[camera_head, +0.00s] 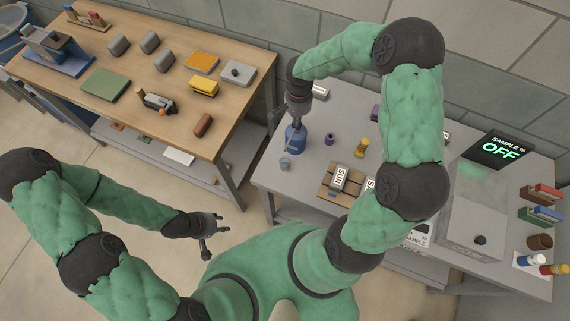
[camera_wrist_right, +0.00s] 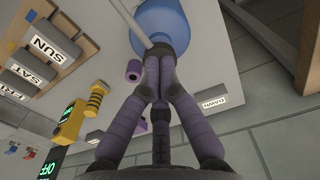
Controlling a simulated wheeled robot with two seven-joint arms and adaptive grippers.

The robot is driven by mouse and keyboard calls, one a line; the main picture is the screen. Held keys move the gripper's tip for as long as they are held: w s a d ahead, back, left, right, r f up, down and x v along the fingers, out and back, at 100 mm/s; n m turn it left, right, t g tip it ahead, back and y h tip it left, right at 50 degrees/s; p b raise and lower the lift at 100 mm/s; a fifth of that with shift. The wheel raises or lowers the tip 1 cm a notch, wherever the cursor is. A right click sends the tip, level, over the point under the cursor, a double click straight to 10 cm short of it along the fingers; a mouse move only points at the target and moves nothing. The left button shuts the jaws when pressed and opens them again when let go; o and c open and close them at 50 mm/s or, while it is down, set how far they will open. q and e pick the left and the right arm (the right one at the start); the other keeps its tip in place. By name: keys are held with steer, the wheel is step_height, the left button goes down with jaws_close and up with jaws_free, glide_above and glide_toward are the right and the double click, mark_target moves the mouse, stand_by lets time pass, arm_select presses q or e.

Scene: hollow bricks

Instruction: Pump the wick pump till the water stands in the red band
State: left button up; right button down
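The wick pump appears to be the blue rounded vessel (camera_head: 295,139) near the grey table's left edge; its body fills the top of the right wrist view (camera_wrist_right: 172,22), with a thin pale rod (camera_wrist_right: 133,22) beside it. My right gripper (camera_head: 296,121) points down at the vessel's top. In the right wrist view its purple fingers (camera_wrist_right: 159,55) are together over the top, hiding what lies beneath them. A small grey cup (camera_head: 285,164) stands beside the vessel. No red band or water level can be made out. My left gripper (camera_head: 206,243) hangs over the floor, away from the tables.
A wooden rack (camera_head: 327,189) with labelled grey blocks, a yellow part (camera_head: 361,146) and a small purple piece (camera_head: 330,138) stand near the vessel. A dark display (camera_head: 499,149) reads OFF. The wooden table (camera_head: 135,75) at left holds several bricks and tools.

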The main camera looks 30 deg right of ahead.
steer(key=shift+r+p, duration=1.8)
steer(key=shift+r, duration=1.65)
step_height(320, 180, down, 3)
steer(key=b, duration=0.2)
steer(key=shift+b, duration=0.3)
steer(key=shift+f, duration=0.35)
steer(key=shift+f+b, duration=0.1)
steer(key=shift+b, duration=0.25)
